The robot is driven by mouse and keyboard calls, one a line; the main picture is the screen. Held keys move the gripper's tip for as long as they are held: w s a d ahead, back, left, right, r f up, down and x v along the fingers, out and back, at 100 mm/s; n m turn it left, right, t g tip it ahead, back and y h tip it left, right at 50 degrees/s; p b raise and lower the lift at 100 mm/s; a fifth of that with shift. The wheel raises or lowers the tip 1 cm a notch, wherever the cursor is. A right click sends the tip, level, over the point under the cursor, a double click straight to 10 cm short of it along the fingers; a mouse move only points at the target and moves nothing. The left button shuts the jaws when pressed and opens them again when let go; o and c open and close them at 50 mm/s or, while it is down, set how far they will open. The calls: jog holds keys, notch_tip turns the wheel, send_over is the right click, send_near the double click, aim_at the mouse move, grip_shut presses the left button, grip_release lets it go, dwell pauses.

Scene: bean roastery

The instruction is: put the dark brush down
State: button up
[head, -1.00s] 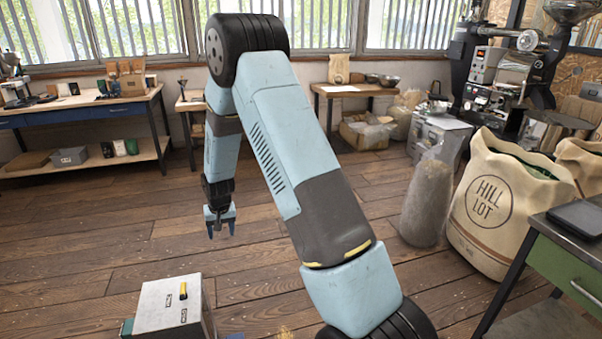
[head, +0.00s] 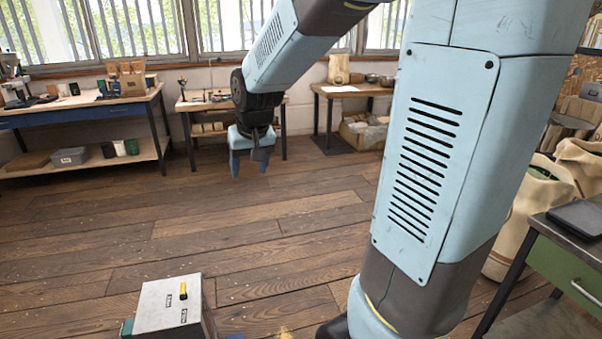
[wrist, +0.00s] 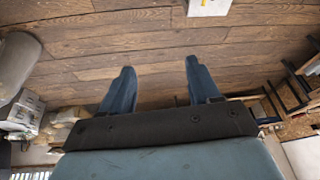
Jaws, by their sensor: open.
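My gripper (head: 250,172) hangs in the air over the open floor, pointing down, with its blue fingers apart. In the wrist view the two fingers of my gripper (wrist: 158,82) are spread wide, with only floorboards showing between them. I cannot make out a dark brush for certain in either view. A small yellow and black item (head: 183,291) lies on top of a pale box (head: 155,307) at the lower left of the head view. It is too small to tell what it is.
The wood floor (head: 200,235) is clear in the middle. A long workbench (head: 75,112) stands at the back left, with smaller tables (head: 355,90) behind. A green-drawered table (head: 565,265) and sacks (head: 535,215) are at the right, partly behind my arm.

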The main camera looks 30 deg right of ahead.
jog(key=s+d+r, duration=0.1)
jog(key=s+r, duration=0.2)
jog(key=s, duration=0.7)
jog(key=s+d+r+t, duration=0.1)
jog(key=s+d+r, duration=0.1)
jog(key=s, duration=0.8)
jog(key=shift+v, duration=1)
jog(key=shift+c, duration=0.2)
